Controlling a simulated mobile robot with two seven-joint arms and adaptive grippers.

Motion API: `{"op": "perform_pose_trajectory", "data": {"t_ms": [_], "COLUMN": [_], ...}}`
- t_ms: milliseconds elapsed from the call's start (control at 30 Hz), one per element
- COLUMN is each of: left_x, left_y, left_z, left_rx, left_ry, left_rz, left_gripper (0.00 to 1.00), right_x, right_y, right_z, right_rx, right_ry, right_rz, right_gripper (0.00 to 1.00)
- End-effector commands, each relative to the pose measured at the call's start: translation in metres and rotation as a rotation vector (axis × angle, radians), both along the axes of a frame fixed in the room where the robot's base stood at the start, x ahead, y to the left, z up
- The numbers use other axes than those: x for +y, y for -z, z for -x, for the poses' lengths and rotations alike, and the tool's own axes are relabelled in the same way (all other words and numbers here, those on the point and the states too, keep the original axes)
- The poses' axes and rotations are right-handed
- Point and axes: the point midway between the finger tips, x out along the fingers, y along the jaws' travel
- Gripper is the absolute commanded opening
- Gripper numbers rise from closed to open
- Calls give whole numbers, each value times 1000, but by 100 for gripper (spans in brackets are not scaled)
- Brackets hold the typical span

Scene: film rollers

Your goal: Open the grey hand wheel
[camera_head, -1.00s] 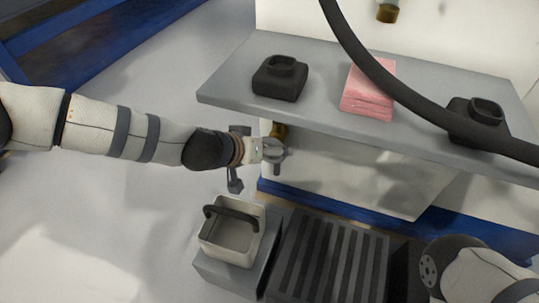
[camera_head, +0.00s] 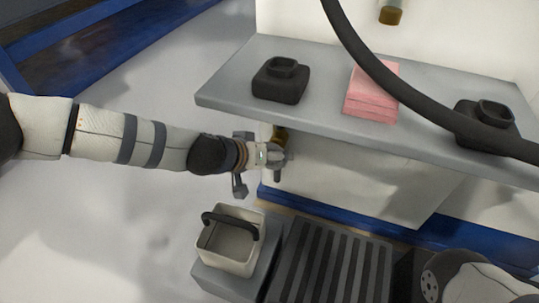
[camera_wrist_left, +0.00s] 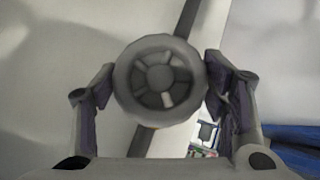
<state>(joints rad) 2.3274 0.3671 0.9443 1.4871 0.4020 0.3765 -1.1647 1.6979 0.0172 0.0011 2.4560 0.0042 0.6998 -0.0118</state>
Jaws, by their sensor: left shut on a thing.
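The grey hand wheel (camera_wrist_left: 158,80) is round with a spoked hub and shows face-on in the left wrist view. My left gripper (camera_wrist_left: 160,88) is shut on it, with one finger at each side of the rim. In the head view my left gripper (camera_head: 277,157) is below the front left part of the grey shelf, beside a brass-coloured fitting (camera_head: 280,133). The wheel is mostly hidden there by the fingers. My right gripper is out of view; only part of my right arm shows at the lower right.
The grey shelf (camera_head: 225,98) overhangs close above my left gripper. It carries two dark holders (camera_head: 280,82) and folded pink cloths (camera_head: 372,92). A thick dark hose crosses in front. Below are a beige bucket (camera_head: 222,262) and a dark ribbed grate (camera_head: 325,262). The floor at left is clear.

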Motion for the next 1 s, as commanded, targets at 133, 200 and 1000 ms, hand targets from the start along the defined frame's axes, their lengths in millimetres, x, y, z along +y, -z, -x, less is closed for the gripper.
{"op": "perform_pose_trajectory", "data": {"t_ms": [133, 200, 1000], "left_x": [1, 2, 2], "left_y": [3, 4, 2], "left_z": [0, 0, -1], "left_rx": [28, 43, 174], "left_ry": [0, -1, 0], "left_rz": [78, 126, 537], "left_gripper": [39, 39, 39], "right_x": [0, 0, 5], "right_y": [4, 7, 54], "right_z": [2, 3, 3], "right_rx": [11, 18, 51], "right_ry": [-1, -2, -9], "right_rz": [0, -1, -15], "right_gripper": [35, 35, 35]}}
